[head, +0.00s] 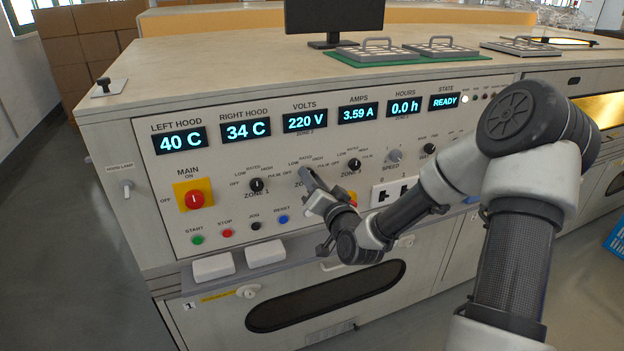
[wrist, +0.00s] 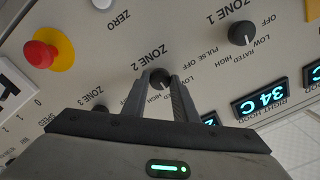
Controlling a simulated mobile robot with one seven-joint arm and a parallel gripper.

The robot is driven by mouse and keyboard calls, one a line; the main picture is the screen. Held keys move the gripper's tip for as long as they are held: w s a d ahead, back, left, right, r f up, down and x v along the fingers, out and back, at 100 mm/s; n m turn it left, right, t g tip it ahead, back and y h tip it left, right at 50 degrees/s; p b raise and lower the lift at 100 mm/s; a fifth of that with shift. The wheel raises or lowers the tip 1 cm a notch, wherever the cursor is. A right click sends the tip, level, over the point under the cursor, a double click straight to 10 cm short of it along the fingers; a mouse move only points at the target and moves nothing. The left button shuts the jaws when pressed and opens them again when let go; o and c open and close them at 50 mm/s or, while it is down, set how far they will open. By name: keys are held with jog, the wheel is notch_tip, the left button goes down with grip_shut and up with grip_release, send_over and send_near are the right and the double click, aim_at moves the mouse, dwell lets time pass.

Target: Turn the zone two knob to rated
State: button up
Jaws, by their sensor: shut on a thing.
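The zone two knob (wrist: 160,76) is a small black dial on the sloped control panel, under the ZONE 2 label in the wrist view. My gripper (wrist: 160,84) is at the knob, its two fingers on either side, shut on it. In the head view my gripper (head: 307,176) reaches the panel from the right and hides the knob. The knob's pointer is covered, so its setting cannot be read. Parts of the words "rated" and "high" show between and beside the fingers. The volts display (head: 305,121) reads 220 V, and the amps display (head: 358,114) reads 3.59 A.
The zone one knob (head: 257,185) stands left of my gripper, and the zone three knob (head: 354,164) stands to its right. A red mushroom button on a yellow plate (wrist: 65,45) is close by. The red main switch (head: 194,199) and several push buttons are further left.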

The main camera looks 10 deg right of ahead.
jog(key=shift+f, duration=0.1)
dwell(0.4)
jog(key=o, duration=1.1)
jog(key=shift+c, duration=0.2)
jog(key=shift+s, duration=0.15)
jog(key=s+d+p, duration=0.3)
jog(key=s+p, duration=0.8)
jog(key=s, duration=0.6)
